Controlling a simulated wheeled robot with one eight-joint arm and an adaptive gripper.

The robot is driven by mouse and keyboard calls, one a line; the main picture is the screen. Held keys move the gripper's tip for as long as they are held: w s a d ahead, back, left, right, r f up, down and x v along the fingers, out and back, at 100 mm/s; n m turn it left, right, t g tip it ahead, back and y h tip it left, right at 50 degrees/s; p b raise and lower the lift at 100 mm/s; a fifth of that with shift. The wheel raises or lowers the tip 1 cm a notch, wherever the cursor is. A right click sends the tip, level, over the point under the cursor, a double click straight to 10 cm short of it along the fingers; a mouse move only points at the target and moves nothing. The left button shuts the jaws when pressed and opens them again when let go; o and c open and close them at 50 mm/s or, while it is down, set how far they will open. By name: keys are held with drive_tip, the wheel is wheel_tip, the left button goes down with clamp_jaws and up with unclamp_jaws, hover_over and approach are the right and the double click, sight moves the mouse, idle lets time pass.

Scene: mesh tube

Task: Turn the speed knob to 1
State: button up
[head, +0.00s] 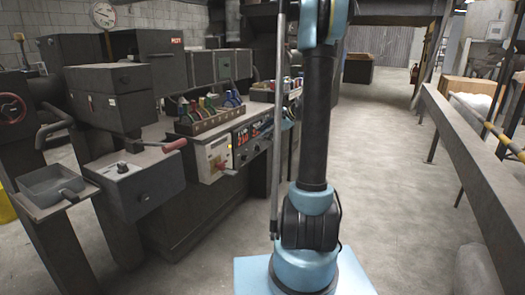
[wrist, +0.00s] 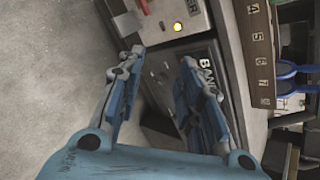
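My gripper (wrist: 160,62) is open and empty in the wrist view, with its two blue fingers spread apart. In the head view, a dark panel with knobs and coloured parts (head: 252,140) sits on the side of the bench. I cannot tell which knob is the speed knob, and no number 1 setting is readable. The gripper itself is out of the head view.
A pale control box (head: 213,158) with a lit yellow lamp (wrist: 177,27) adjoins the dark panel. A numbered wooden rack (wrist: 262,55) holds coloured tools above it. A grey box with a small knob (head: 122,168) stands left. The concrete floor (head: 385,165) is clear to the right.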

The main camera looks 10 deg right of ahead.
sight(258, 149)
drive_tip(key=w+d+f+m+t+y, duration=0.1)
drive_tip(key=w+d+f+m, duration=0.25)
drive_tip(key=w, duration=0.35)
drive_tip(key=w+d+f+m+t+y, duration=0.1)
drive_tip(key=w+d+f+m+y, duration=0.1)
drive_tip(key=w+d+f, duration=0.35)
drive_tip(key=w+d+f+m+t+y, duration=0.35)
drive_tip(key=w+d+f+m, duration=0.35)
drive_tip(key=f, duration=0.5)
drive_tip(key=w+a+n, duration=0.1)
drive_tip(key=w+a, duration=0.9)
drive_tip(key=a, duration=0.3)
drive_tip(key=shift+w+r+h, duration=0.2)
drive_tip(key=shift+r+h, duration=0.1)
drive_tip(key=shift+h, duration=0.15)
drive_tip(key=shift+a, duration=0.1)
clamp_jaws()
